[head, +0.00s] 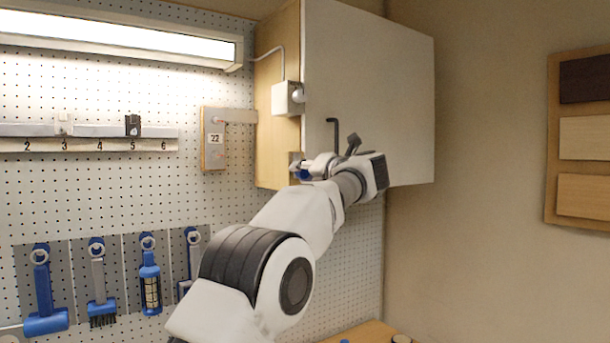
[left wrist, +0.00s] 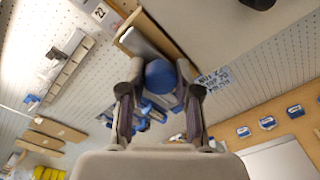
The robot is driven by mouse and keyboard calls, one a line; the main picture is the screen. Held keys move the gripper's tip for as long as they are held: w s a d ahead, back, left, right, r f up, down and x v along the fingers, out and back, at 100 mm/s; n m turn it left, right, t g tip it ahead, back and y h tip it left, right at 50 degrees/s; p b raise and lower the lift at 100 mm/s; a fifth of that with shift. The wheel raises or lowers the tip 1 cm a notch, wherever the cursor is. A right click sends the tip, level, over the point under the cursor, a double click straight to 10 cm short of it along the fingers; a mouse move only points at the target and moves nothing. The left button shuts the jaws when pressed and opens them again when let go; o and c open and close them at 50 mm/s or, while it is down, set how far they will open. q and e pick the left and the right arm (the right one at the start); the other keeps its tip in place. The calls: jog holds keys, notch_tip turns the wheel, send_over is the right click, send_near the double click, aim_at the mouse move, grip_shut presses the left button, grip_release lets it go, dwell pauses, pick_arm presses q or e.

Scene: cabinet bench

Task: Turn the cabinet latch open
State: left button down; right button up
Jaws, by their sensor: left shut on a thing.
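The wall cabinet has a large pale door (head: 385,95), which looks closed, and a wooden side (head: 275,110). A blue latch knob (head: 303,174) sits at the lower left edge of the door. In the left wrist view the round blue knob (left wrist: 161,74) lies between the two fingers. My left gripper (head: 300,166) reaches up to that edge and is shut on the knob. The gripper hides most of the latch in the head view, so its exact angle cannot be told. My right gripper is not in view.
A dark bar handle (head: 334,131) stands on the door just above my left wrist. A small white box (head: 288,98) is on the cabinet side. A panel marked 22 (head: 213,153) and several blue-handled tools hang on the pegboard to the left. A wood sample board (head: 552,140) hangs at right.

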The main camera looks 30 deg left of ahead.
pick_arm(q)
jog(key=shift+r, duration=0.15)
jog(key=c, duration=0.8)
grip_release()
jog(key=shift+a+f, duration=0.2)
jog(key=shift+a, duration=0.1)
jog(key=v, duration=1.2)
jog(key=shift+w, duration=0.1)
